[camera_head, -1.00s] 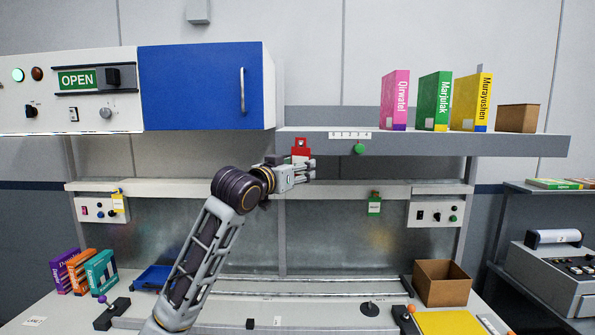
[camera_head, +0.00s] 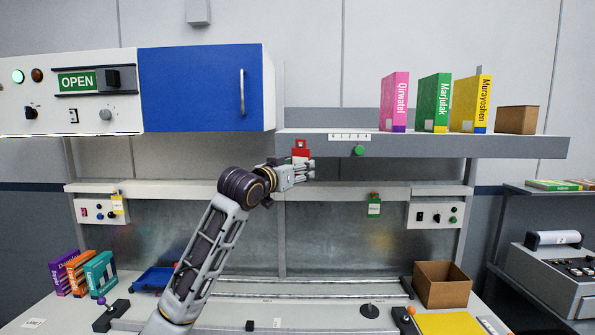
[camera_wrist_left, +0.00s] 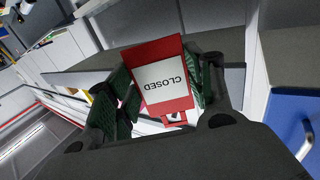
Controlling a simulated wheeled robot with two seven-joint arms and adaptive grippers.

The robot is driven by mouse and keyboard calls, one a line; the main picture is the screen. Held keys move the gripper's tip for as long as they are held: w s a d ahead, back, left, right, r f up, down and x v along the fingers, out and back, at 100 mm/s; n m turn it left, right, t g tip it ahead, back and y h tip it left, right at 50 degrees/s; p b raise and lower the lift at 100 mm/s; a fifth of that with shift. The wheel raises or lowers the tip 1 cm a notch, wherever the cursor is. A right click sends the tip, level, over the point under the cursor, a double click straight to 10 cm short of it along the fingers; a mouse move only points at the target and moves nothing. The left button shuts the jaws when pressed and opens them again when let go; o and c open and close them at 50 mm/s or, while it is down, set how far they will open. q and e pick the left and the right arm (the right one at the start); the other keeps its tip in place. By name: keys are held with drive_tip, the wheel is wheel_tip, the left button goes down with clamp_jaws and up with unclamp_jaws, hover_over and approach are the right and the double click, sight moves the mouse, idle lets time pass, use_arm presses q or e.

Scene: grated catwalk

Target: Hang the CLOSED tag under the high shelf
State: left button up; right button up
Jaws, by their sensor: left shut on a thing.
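The red CLOSED tag (camera_head: 300,150) is in my left gripper (camera_head: 308,171), in front of the high shelf's (camera_head: 468,144) front edge near its left end. The tag stands upright above the fingers. In the left wrist view, the CLOSED tag (camera_wrist_left: 166,80) has a white face and sits between the green pads of the left gripper (camera_wrist_left: 160,95), which is shut on it. The high shelf carries a white numbered strip (camera_head: 350,136) and a green round piece (camera_head: 359,151) on its front, right of the tag. Any hooks under the shelf are not clear. My right gripper is not in view.
Pink (camera_head: 394,101), green (camera_head: 434,102) and yellow (camera_head: 470,103) books and a brown box (camera_head: 516,120) stand on the high shelf. A blue cabinet door (camera_head: 200,87) is at its left.

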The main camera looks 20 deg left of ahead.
use_arm(q)
drive_tip(key=shift+w+a, duration=0.25)
drive_tip(key=shift+w, duration=0.7)
drive_tip(key=shift+w+a+f, duration=0.15)
drive_tip(key=shift+w+f, duration=0.25)
drive_tip(key=shift+w, duration=0.05)
drive_tip(key=shift+w+f, duration=0.15)
drive_tip(key=o, duration=1)
drive_tip(key=shift+c, duration=0.2)
drive_tip(key=v, duration=1.2)
drive_tip(key=shift+f, duration=0.1)
